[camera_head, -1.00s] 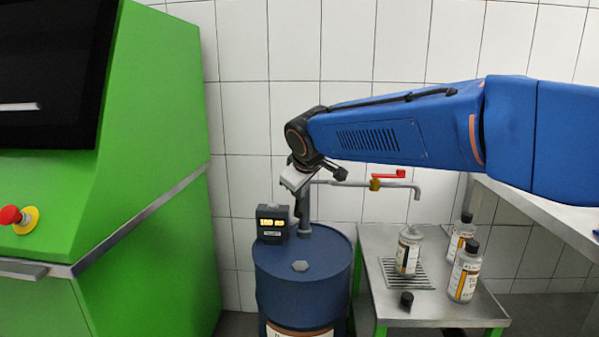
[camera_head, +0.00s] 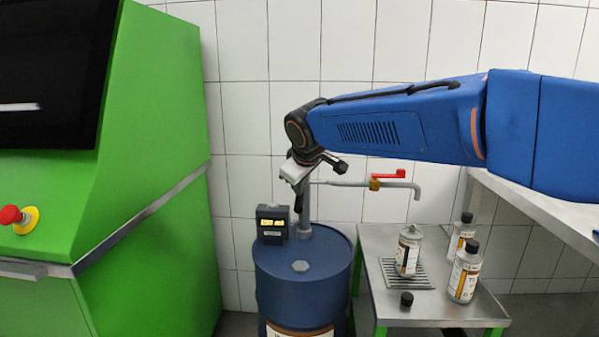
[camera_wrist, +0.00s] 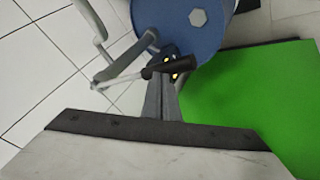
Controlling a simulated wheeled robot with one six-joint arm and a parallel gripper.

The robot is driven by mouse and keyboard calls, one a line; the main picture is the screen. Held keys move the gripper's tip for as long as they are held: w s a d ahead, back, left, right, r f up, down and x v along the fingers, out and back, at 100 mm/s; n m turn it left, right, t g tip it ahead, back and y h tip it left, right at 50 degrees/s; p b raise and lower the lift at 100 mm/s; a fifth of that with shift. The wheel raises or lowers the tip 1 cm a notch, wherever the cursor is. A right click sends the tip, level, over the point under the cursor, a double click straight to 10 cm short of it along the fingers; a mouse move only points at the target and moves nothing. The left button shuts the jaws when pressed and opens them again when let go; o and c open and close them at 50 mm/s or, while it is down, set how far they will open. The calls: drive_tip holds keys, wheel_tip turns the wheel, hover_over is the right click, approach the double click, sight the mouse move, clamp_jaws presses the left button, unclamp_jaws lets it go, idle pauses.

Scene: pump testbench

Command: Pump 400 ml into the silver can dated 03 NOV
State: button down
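A silver can (camera_head: 407,252) with an orange, white and black label stands upright and uncapped on the drip grate, below the spout (camera_head: 416,191). Its date is too small to read. The blue drum (camera_head: 303,277) carries the pump, with a red-handled valve (camera_head: 387,174) on its outlet pipe. A small dark meter (camera_head: 272,223) shows lit yellow digits that I cannot read surely. My gripper (camera_head: 298,190) is above the drum at the pump. In the wrist view my gripper's fingers (camera_wrist: 165,85) are close together on the black pump handle (camera_wrist: 170,67).
Two capped silver cans, a front one (camera_head: 464,272) and a rear one (camera_head: 461,236), stand right of the grate (camera_head: 424,279). A loose black cap (camera_head: 407,299) lies in front on the metal table (camera_head: 450,310). A green cabinet (camera_head: 160,200) with a red emergency button (camera_head: 11,215) stands left.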

wheel_tip(320, 180, up, 9)
drive_tip(key=shift+w+f, duration=0.2)
drive_tip(key=shift+w, duration=0.25)
idle(1.1)
drive_tip(key=shift+w+r, duration=0.15)
drive_tip(key=shift+r, duration=1.1)
drive_tip(key=shift+w+r, duration=0.1)
drive_tip(key=shift+r, duration=1.15)
drive_tip(key=s+d+f+m, duration=0.2)
drive_tip(key=s+d+f, duration=0.25)
drive_tip(key=d, duration=0.25)
drive_tip(key=s+d+f+m+g+h, duration=0.1)
drive_tip(key=s+d+f, duration=0.2)
drive_tip(key=s+d, duration=0.35)
drive_tip(key=s+d+f+m, duration=0.25)
drive_tip(key=s+d, duration=0.25)
drive_tip(key=d, duration=0.3)
drive_tip(key=s+d+f+m, duration=0.1)
drive_tip(key=s+d+f, duration=0.2)
drive_tip(key=s+f, duration=0.4)
drive_tip(key=s+d+f+m+g, duration=0.1)
drive_tip(key=s+d+f+m, duration=0.1)
drive_tip(key=s+d+f, duration=0.2)
drive_tip(key=s+d+f+m+g, duration=0.1)
drive_tip(key=s+d+f+m, duration=0.1)
drive_tip(key=s+f, duration=0.9)
drive_tip(key=shift+s+d+h, duration=0.3)
drive_tip(key=shift+s+d, duration=0.05)
drive_tip(key=shift+d, duration=0.55)
